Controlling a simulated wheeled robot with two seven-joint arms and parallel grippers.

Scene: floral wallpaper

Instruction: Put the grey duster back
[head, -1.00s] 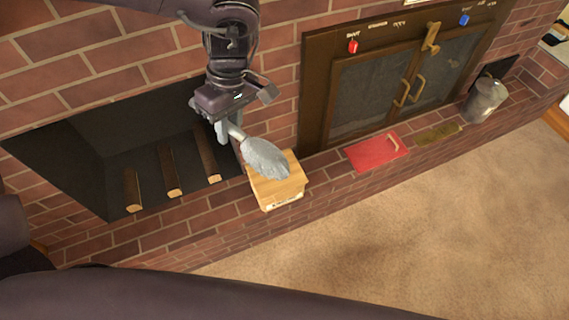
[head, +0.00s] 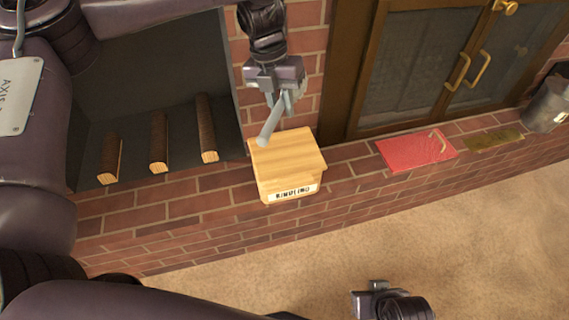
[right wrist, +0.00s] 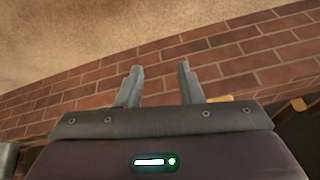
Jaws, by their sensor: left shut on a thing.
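The grey duster (head: 268,131) is held in my left gripper (head: 284,98), which is shut on it above a wooden box. Only a plain grey rod-like part shows, slanting down to the left in front of the box's top; the fluffy head is not seen. The wooden box (head: 290,152) stands on the brick ledge and has a white label with upside-down writing on its front. I cannot tell whether the duster touches the box. My right gripper (head: 372,290) is low at the bottom of the head view; its fingers (right wrist: 158,88) are apart and empty in the right wrist view.
A dark fireplace recess with three logs (head: 159,142) lies left of the box. A red board (head: 415,151), a brownish mat (head: 493,139) and a metal bucket (head: 547,106) are on the ledge to the right, before glass doors (head: 430,65). Carpet (head: 450,225) in front is clear.

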